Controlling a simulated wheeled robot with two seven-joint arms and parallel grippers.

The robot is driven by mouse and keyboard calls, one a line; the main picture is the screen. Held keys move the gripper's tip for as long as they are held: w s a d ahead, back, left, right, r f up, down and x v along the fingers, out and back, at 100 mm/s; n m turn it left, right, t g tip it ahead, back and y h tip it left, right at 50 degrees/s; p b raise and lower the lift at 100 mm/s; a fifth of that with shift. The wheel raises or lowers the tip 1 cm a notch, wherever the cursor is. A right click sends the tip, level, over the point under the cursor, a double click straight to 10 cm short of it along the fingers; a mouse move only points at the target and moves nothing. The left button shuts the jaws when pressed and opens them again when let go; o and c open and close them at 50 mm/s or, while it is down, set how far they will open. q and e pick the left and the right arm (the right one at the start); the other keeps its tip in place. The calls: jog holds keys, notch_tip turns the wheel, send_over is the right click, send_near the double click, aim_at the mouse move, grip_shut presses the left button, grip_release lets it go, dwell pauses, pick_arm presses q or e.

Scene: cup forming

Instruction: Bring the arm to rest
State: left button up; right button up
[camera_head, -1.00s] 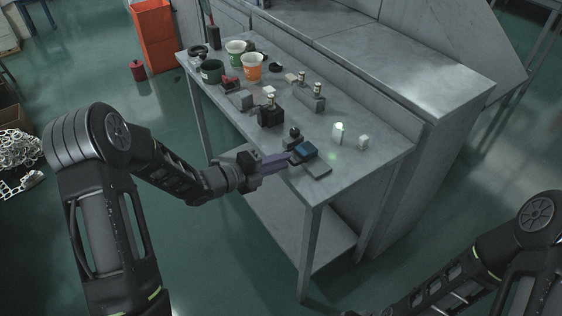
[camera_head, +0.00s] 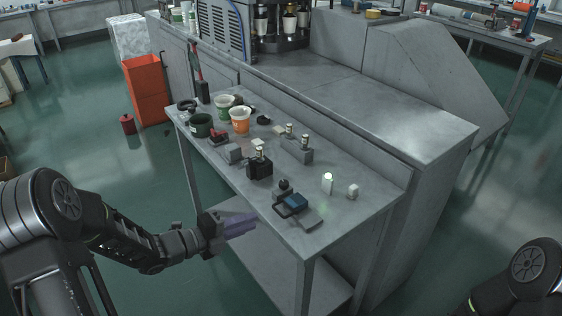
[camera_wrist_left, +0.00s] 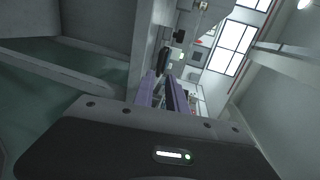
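My left gripper (camera_head: 241,226), with purple fingers, hangs in the air just left of the workbench's (camera_head: 352,208) front edge, apart from the things on it. The left wrist view shows its two purple fingers (camera_wrist_left: 165,92) with a gap and nothing visible between them, so it is open. My left arm reaches in from the left side. Of my right arm only a link shows at the lower right; its gripper is out of view.
A red bin (camera_head: 146,92) stands behind left.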

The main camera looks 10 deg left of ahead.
pick_arm(q)
notch_tip(320, 180, down, 15)
jog(key=s+n+g+y, duration=0.3)
jog(key=n+y, duration=0.3)
jog(key=n, duration=1.4)
jog(key=s+d+f+n+g, duration=0.2)
jog(key=s+d+f, duration=0.2)
jog(key=s, duration=0.3)
jog(key=s+d+f+n+g, duration=0.3)
jog(key=s+d, duration=0.3)
jog(key=s, duration=0.2)
jog(key=s+d+f+n+g, duration=0.2)
jog(key=s+d+f, duration=0.3)
jog(key=s, duration=0.3)
jog(key=shift+s+d+f+n+g+h, duration=0.3)
jog(key=shift+d+f+n+g, duration=0.15)
jog(key=shift+g, duration=0.25)
